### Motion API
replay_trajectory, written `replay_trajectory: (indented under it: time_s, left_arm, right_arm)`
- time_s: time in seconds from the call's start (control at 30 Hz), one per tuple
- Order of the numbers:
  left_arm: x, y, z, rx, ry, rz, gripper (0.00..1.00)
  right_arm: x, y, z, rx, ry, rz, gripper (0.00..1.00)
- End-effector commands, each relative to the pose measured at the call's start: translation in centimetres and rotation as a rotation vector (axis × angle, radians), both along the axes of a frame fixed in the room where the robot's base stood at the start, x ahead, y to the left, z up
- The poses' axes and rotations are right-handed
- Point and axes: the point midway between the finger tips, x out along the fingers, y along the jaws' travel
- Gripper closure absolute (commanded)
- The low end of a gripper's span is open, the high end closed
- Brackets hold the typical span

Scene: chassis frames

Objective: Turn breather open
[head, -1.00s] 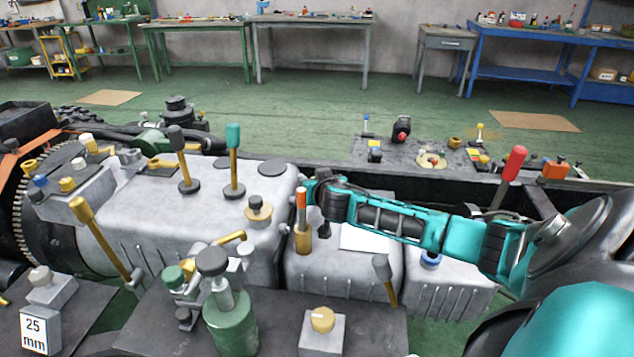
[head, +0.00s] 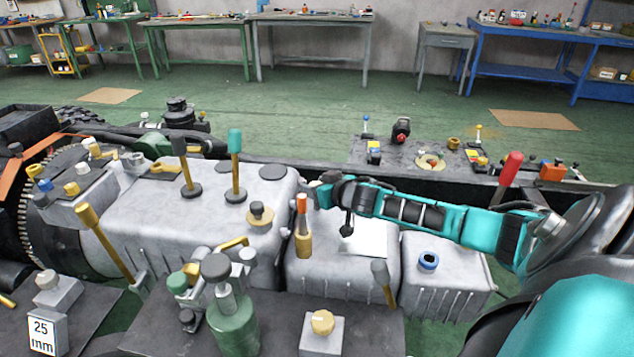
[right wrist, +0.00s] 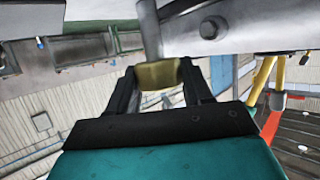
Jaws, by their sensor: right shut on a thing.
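My right gripper (head: 322,190) reaches in from the right over the grey metal housing. In the right wrist view its two black fingers (right wrist: 160,88) are closed around a brass-coloured piece (right wrist: 158,75). A grey rod (right wrist: 149,28) stands just beyond that piece. In the head view the held piece is hidden by the gripper. A brass fitting with a dark knob (head: 259,213) on the housing may be the breather, but I cannot tell. An orange-topped brass handle (head: 303,230) stands upright just left of and below the gripper. My left gripper is not in view.
Teal-knobbed (head: 235,165) and dark-knobbed (head: 183,165) levers stand on the housing. A red-handled lever (head: 508,178) rises behind my right arm. A blue ring cap (head: 428,260) lies below the arm. A green bottle-shaped part (head: 232,325) stands in front.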

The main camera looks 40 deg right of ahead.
Motion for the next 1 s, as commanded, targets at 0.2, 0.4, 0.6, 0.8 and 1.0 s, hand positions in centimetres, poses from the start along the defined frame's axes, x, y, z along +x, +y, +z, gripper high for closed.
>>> replay_trajectory:
  time_s: [0.2,0.4,0.6,0.8,1.0]
  left_arm:
    - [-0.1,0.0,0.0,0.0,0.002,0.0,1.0]
    - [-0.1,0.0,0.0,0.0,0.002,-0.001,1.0]
    - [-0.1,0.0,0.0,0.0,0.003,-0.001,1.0]
    - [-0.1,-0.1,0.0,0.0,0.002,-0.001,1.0]
    - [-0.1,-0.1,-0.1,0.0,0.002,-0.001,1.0]
  right_arm:
    - [0.0,0.1,-0.1,0.0,-0.001,0.014,0.8]
    - [0.0,0.1,-0.1,0.0,0.0,0.013,0.44]
    - [0.0,0.1,-0.1,0.0,-0.001,0.012,0.29]
    - [0.0,0.0,0.0,0.0,-0.002,0.011,0.29]
    - [-1.1,0.1,0.2,0.0,0.001,0.011,0.29]
